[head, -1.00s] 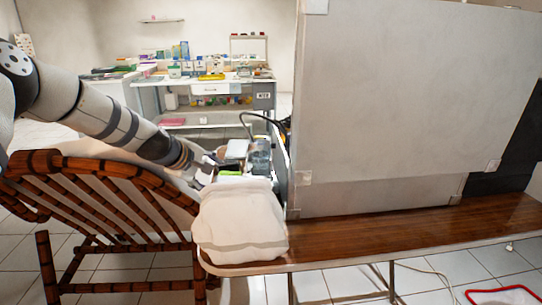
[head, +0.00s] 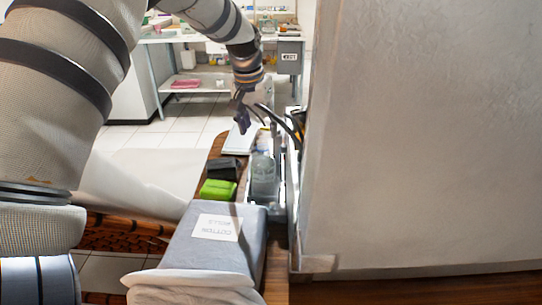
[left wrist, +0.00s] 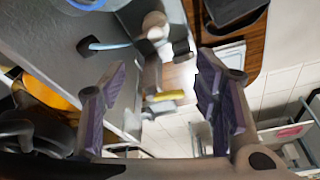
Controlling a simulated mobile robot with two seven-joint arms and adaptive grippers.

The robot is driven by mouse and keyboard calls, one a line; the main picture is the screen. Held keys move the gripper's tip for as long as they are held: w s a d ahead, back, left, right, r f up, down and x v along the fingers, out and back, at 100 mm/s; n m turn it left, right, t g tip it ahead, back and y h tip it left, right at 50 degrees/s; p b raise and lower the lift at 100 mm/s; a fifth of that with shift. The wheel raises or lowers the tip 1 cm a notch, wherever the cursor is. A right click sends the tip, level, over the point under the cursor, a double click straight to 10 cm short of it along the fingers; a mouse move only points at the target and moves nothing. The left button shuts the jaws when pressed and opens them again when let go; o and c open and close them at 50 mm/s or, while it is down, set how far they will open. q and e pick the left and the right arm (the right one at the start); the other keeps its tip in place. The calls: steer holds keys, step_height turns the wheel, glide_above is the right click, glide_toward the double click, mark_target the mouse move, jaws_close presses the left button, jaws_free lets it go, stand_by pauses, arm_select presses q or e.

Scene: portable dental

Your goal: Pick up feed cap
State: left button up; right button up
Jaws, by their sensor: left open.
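My left gripper (head: 242,120) points down above the far end of the bench in the head view. In the left wrist view its two purple-padded fingers (left wrist: 160,78) are spread wide with nothing gripped between them. A small pale round-topped piece (left wrist: 155,25) stands beyond the fingertips, near the edge of a grey surface. It may be the feed cap, but I cannot tell for sure. A clear bottle (head: 263,177) stands in the grey unit beside the partition, nearer than the gripper. My right gripper is not in view.
A cotton rolls box (head: 190,253), a green pack (head: 218,190) and a dark item (head: 224,168) line the wooden bench. A white flat item (head: 240,140) lies beyond them. Black hoses (head: 281,122) arch close to the gripper. A tall grey panel (head: 420,130) blocks the right.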

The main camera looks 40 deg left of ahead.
arm_select(q)
steer(key=x, duration=0.3)
steer(key=s+b+x, duration=0.1)
steer(key=x, duration=0.3)
steer(key=d+x, duration=0.1)
steer(key=x, duration=0.3)
steer(key=shift+s+f, duration=0.15)
steer(key=shift+f, duration=0.3)
steer(key=shift+r, duration=0.1)
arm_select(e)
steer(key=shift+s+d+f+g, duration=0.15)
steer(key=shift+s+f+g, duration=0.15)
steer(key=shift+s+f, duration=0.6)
arm_select(q)
steer(key=c, duration=1)
